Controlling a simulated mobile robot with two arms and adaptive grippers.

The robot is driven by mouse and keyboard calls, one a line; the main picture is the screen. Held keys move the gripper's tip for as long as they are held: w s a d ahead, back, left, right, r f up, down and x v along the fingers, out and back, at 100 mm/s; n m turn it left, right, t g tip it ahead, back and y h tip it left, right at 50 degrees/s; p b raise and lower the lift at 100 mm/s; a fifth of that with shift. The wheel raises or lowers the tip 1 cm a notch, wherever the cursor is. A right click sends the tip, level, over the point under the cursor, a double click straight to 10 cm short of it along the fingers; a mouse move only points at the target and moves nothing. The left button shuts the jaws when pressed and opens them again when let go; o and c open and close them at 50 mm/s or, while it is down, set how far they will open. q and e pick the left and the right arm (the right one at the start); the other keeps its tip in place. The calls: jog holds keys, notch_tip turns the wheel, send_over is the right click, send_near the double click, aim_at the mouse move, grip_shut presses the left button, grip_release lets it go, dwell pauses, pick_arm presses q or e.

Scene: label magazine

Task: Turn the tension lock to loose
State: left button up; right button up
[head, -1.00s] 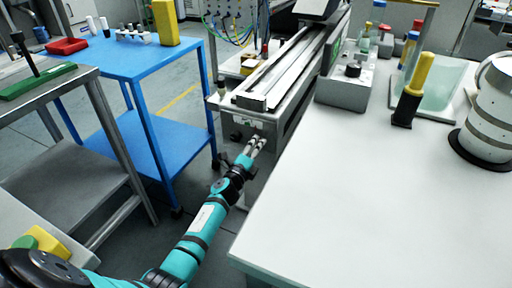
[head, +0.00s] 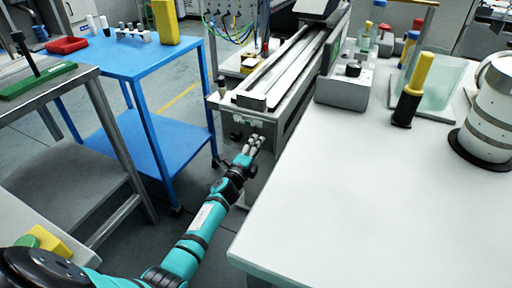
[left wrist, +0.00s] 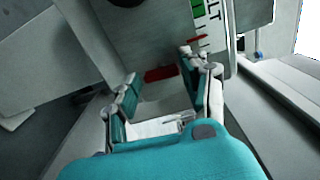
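My left gripper (head: 256,141) is at the front end of the long machine (head: 268,122), close to its end panel. In the left wrist view the two fingers of my left gripper (left wrist: 160,90) stand apart with nothing held between them. Past the fingertips is a grey panel with a red bar (left wrist: 161,73), a smaller red mark (left wrist: 196,40) and a green patch with lettering (left wrist: 198,5). A black knob (head: 236,134) is on the end panel, left of the gripper. I cannot tell which part is the tension lock or how it is set. My right gripper does not show.
A white worktop (head: 370,190) lies right of my arm, with a grey box (head: 343,92) and a yellow-handled tool (head: 412,90) on it. A blue cart (head: 140,60) stands to the left. Open floor lies between cart and machine.

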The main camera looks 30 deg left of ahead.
pick_arm(q)
jog(key=shift+o, duration=1.2)
